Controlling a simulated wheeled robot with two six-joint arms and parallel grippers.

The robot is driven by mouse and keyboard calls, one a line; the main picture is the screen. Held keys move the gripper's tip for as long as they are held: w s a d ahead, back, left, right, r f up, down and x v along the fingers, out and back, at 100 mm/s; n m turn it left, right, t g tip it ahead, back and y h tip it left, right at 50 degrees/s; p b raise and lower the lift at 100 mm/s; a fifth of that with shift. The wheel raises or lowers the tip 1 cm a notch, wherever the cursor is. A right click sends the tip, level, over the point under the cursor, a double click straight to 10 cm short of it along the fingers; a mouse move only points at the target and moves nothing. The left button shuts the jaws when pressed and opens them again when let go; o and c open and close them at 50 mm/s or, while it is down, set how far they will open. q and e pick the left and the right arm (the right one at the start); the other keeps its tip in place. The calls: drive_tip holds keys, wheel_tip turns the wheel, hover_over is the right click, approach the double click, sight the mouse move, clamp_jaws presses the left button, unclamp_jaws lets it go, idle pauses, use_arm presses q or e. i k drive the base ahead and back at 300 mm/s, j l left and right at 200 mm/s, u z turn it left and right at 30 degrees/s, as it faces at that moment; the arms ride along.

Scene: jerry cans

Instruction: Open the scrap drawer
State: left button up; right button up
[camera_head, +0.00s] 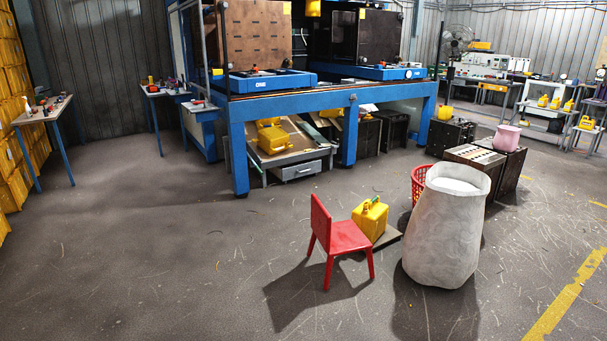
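A low grey drawer unit (300,170), likely the scrap drawer, sits on the floor under the blue machine bench. Its front looks shut, with a small dark handle-like mark; no label is readable at this size. A sloped board above it carries yellow jerry cans (271,137). Neither of my grippers shows in the head view.
The blue bench (293,109) has legs beside the drawer. Floor at left and centre is clear. Small tables (50,110) stand at left.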

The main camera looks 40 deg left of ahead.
sight(310, 166)
drive_tip(key=i+j+u, duration=0.8)
drive_tip(key=u, duration=0.15)
drive_tip(key=i+j+u, duration=0.2)
drive_tip(key=u, duration=0.2)
drive_tip(key=i+u, duration=0.8)
drive_tip(key=i+j, duration=0.1)
drive_tip(key=i, duration=1.5)
drive_tip(key=i+z, duration=0.3)
drive_tip(key=i, duration=0.25)
drive_tip(key=i+z, duration=0.35)
drive_tip(key=i, duration=0.25)
drive_tip(key=i+j+z, duration=0.3)
drive_tip(key=i, duration=0.25)
drive_tip(key=i+l+z, duration=0.2)
drive_tip(key=i+z, duration=0.2)
drive_tip(key=i, duration=0.3)
drive_tip(key=i+z, duration=0.4)
drive_tip(key=i, duration=0.25)
drive_tip(key=i+j+z, duration=0.4)
drive_tip(key=i, duration=0.25)
drive_tip(key=i+l, duration=0.25)
drive_tip(key=i, duration=0.3)
drive_tip(key=i+l+u, duration=0.1)
drive_tip(key=i+l, duration=0.2)
drive_tip(key=i, duration=0.25)
drive_tip(key=i+l, duration=0.3)
drive_tip(key=i, duration=0.25)
